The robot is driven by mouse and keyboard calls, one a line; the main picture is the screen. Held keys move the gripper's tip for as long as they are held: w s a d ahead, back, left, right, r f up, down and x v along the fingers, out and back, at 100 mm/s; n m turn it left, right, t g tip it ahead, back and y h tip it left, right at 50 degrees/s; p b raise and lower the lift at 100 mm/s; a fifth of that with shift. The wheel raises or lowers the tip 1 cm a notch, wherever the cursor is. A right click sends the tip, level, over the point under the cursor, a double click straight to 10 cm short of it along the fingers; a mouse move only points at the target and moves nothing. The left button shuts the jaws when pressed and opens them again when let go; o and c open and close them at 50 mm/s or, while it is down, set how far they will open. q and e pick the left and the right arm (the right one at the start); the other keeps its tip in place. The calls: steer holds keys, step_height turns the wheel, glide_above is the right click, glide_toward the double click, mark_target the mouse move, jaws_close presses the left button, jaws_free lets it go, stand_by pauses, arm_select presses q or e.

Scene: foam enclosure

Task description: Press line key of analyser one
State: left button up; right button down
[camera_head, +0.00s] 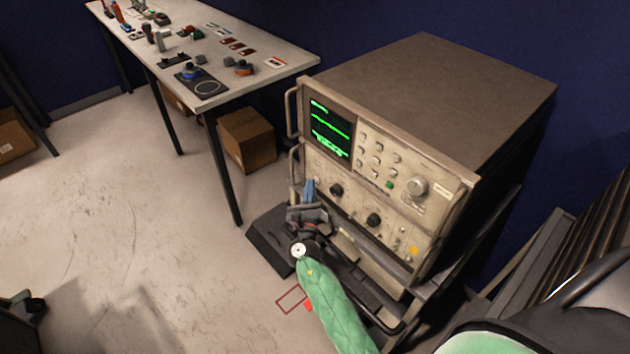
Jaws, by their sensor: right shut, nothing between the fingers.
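The analyser (440,85) is a large beige-and-brown instrument on a dark rack cart. Its front panel has a lit screen (330,130) with green traces. Right of the screen is a block of small pale keys (378,150), with a green key (390,184) below them and a large knob (417,186) to the right. The labels are too small to read, so I cannot tell which is the line key. My right gripper (308,188) is shut and empty, its bluish fingertips in front of the panel's lower left. I cannot tell whether they touch it. My left gripper is out of view.
A white table (290,62) with many small parts stands at the back left, a cardboard box (246,140) beneath it. The analyser has side handles (292,110) that stick out. Grey ribbed panels (590,215) stand at the right. The floor at left is mostly clear.

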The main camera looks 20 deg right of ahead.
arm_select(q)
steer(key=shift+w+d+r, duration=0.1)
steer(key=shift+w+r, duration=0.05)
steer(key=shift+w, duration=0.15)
arm_select(e)
steer(key=shift+d, duration=0.1)
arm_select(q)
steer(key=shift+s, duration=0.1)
arm_select(e)
steer(key=shift+s+a, duration=0.15)
steer(key=shift+a, duration=0.4)
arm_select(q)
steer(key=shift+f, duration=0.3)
arm_select(e)
steer(key=a, duration=0.2)
steer(key=s+a, duration=0.2)
steer(key=a, duration=0.1)
steer(key=shift+a, duration=0.3)
stand_by(0.3)
